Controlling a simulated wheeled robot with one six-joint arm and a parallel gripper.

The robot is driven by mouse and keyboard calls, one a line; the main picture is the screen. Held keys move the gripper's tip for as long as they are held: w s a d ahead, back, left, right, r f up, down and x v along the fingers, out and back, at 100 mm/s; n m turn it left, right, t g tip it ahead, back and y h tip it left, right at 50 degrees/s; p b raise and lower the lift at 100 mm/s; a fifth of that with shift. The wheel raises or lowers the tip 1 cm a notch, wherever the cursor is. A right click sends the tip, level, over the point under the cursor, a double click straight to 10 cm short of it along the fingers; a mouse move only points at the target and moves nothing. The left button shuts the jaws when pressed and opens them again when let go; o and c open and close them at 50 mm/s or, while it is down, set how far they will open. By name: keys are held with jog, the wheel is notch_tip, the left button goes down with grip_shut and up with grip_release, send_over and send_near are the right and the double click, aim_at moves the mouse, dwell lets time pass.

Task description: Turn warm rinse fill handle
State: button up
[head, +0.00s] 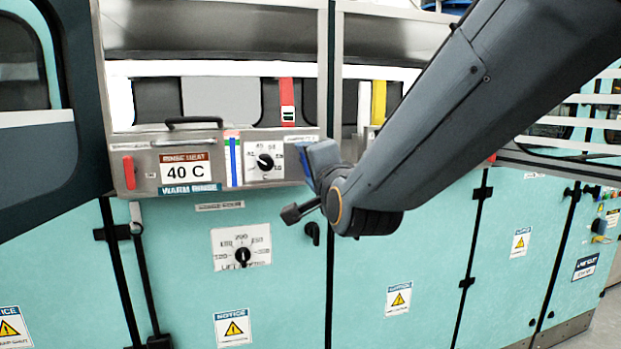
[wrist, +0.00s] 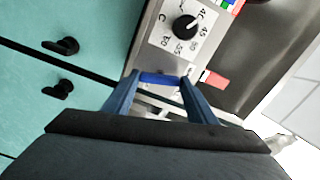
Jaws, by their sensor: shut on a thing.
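The warm rinse module is a grey metal panel with a "40 C" rinse heat display (head: 186,172) and a blue "WARM RINSE" label (head: 189,188). My gripper (head: 314,160) is at the panel's right end in the head view, where my own wrist and fingers hide most of the handle. In the wrist view, a blue bar-like handle (wrist: 160,78) spans between the tips of my two blue fingers. My gripper (wrist: 158,84) is shut on it, with a finger at each end. How far the handle is turned cannot be told.
A temperature dial (head: 265,161) sits just left of my gripper, and it also shows in the wrist view (wrist: 186,27). A red lever (head: 129,172) is at the panel's left end. Teal cabinet doors (head: 400,245) with black latches stand below. A red strap (head: 287,100) hangs above.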

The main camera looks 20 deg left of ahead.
jog(key=shift+m+b, duration=1.4)
jog(key=shift+m, duration=0.1)
jog(key=o, duration=1.1)
jog(key=shift+c, duration=0.2)
jog(key=v, duration=0.7)
jog(key=shift+s+d+b, duration=0.25)
jog(key=shift+s+b, duration=0.05)
jog(key=shift+s, duration=0.05)
